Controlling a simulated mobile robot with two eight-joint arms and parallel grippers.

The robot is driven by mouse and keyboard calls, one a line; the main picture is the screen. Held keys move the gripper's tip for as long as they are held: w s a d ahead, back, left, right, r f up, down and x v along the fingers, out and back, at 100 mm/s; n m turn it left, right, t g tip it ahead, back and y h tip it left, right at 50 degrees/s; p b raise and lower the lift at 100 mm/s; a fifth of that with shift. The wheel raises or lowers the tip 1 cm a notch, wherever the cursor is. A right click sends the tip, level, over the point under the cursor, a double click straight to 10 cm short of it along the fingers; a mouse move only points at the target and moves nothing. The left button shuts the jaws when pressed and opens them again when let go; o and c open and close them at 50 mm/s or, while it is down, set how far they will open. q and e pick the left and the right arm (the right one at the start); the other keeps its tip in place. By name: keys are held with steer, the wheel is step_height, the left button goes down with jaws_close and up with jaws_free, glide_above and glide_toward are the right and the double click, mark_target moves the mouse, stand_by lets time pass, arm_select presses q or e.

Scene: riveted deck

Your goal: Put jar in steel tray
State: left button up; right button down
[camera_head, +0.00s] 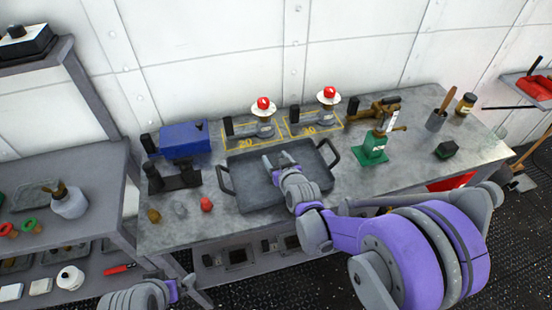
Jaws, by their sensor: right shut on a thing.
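The steel tray (240,199) is a dark grey, shallow pan with a loop handle at each end, near the middle of the bench. My right gripper (278,160) reaches over it from the front, with its fingertips above the tray's back part. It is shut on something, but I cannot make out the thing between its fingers. A small amber jar (466,104) with a dark lid stands upright at the bench's back right corner, well apart from the gripper. Part of my left arm shows at the bottom left; its fingers are not visible.
Behind the tray are yellow-marked bays with red-topped fixtures (264,104). A blue box (185,140) and black clamp (172,177) stand left. Small knobs (206,204) lie front left.

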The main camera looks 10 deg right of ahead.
steer(key=c, duration=0.5)
jaws_free()
steer(key=shift+f, duration=0.25)
steer(key=o, duration=0.4)
steer(key=shift+r, duration=0.1)
steer(key=shift+r, duration=0.15)
steer(key=shift+s+r, duration=0.15)
steer(key=shift+s, duration=0.1)
steer(key=v, duration=1.1)
steer(key=shift+s+p, duration=0.2)
steer(key=shift+p, duration=0.2)
steer(key=s+f+g, duration=0.1)
steer(key=s+g, duration=0.1)
steer(key=s, duration=0.4)
steer(key=s+d+f+g, duration=0.1)
steer(key=s+g, duration=0.2)
steer(key=s, duration=0.4)
steer(key=s+d+f+m+g+h, duration=0.1)
steer(key=s+g, duration=0.2)
steer(key=s, duration=0.3)
steer(key=shift+s+d, duration=0.2)
steer(key=shift+d, duration=0.05)
